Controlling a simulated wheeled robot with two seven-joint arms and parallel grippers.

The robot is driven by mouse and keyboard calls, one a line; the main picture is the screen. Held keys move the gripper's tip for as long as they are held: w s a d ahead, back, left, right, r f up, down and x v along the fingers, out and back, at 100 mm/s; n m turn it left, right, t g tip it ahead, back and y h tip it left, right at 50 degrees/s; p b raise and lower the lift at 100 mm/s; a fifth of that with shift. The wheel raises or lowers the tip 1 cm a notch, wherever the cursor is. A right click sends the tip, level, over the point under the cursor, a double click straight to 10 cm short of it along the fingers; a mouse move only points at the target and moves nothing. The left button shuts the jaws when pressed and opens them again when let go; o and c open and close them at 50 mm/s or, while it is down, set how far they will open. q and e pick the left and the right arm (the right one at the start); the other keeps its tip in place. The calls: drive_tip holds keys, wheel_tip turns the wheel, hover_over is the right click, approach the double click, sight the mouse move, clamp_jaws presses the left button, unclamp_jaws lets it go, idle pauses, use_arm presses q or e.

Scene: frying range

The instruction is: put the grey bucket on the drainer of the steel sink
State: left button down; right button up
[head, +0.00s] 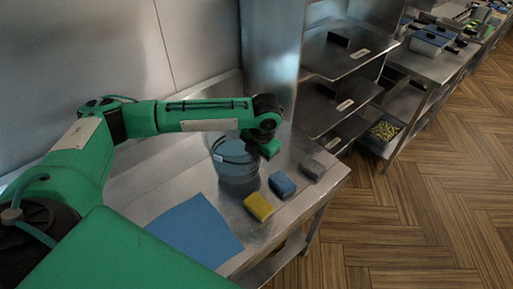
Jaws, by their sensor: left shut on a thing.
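The grey bucket (237,171) is upright over the steel worktop near the middle of the head view. My left arm crosses over it from the left. My left gripper (264,150) is shut on the bucket at its right rim; the arm's wrist hides part of the rim. I cannot tell whether the bucket's base touches the steel. The steel surface (178,174) under it runs along the wall; no sink basin can be made out, so I cannot tell whether this is the drainer. My right gripper is not in view.
A yellow sponge (258,206), a blue sponge (282,184) and a grey block (312,169) lie right of the bucket near the front edge. A blue cloth (196,231) lies nearer. Steel shelves (338,58) stand behind. The wooden floor (420,200) at right is clear.

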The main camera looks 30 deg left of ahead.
sight(256, 169)
use_arm(q)
wheel_tip(256, 169, down, 3)
drive_tip(key=shift+r+p, duration=0.1)
drive_tip(key=shift+p, duration=0.4)
drive_tip(key=shift+f, duration=0.55)
drive_tip(key=c, duration=1.9)
unclamp_jaws()
drive_tip(key=shift+f, duration=0.2)
drive_tip(key=o, duration=0.3)
drive_tip(key=shift+o, duration=0.2)
drive_tip(key=shift+s, duration=0.1)
drive_tip(key=shift+r, duration=0.15)
